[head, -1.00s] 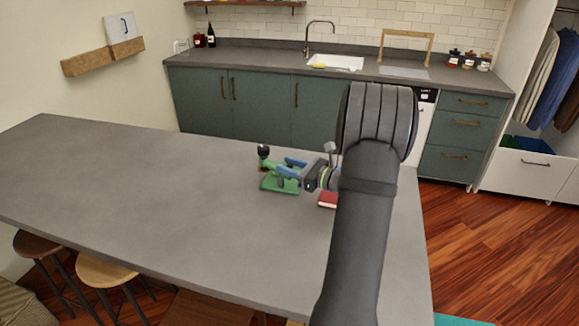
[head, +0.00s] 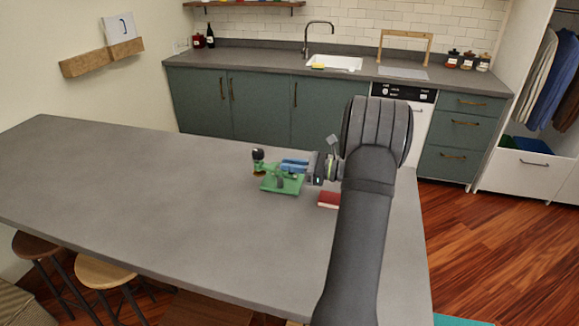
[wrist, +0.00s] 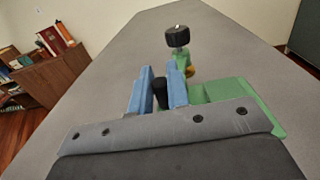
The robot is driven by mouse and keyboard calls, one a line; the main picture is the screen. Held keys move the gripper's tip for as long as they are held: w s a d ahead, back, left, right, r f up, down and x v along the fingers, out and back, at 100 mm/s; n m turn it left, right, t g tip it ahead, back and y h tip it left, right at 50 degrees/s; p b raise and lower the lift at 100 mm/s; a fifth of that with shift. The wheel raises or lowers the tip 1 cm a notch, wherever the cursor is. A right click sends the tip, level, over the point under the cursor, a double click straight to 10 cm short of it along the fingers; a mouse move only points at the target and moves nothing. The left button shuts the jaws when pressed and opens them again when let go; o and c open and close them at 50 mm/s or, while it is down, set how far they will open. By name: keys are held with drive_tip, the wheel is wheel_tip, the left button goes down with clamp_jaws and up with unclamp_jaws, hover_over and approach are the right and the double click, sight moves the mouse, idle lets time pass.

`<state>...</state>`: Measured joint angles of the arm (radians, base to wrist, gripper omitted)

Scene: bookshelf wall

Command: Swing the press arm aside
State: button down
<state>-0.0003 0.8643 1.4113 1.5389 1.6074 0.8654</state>
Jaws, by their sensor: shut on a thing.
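A small press stands on the grey table. Its green base plate (head: 282,187) lies flat, and it also shows in the wrist view (wrist: 240,95). The green press arm (head: 269,171) runs above the base; a black knob (head: 258,154) is at its left end, and the knob shows at the top in the wrist view (wrist: 177,36). My gripper (head: 291,165) reaches in from the right above the base. In the wrist view its blue fingers (wrist: 160,88) are shut on a dark part of the press arm between them. The fingers hide much of the arm.
A red block (head: 328,200) lies on the table (head: 150,190) just right of the press, below my gripper. The table is clear to the left. Stools (head: 100,270) stand along its near edge. The kitchen counter (head: 250,58) is well behind.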

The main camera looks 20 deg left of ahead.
drive_tip(key=shift+w+n+g+h, duration=0.2)
drive_tip(key=shift+n+g, duration=0.4)
drive_tip(key=shift+g, duration=0.3)
drive_tip(key=shift+w+n+g+h, duration=0.25)
drive_tip(key=shift+n+g, duration=0.35)
drive_tip(key=shift+g, duration=0.3)
drive_tip(key=shift+w+n+g+h, duration=0.2)
drive_tip(key=shift+n+g, duration=0.4)
drive_tip(key=shift+g, duration=0.3)
drive_tip(key=c, duration=1.4)
unclamp_jaws()
drive_tip(key=shift+c, duration=0.2)
drive_tip(key=shift+d, duration=0.15)
drive_tip(key=v, duration=0.7)
drive_tip(key=shift+w, duration=0.2)
drive_tip(key=shift+d, duration=0.1)
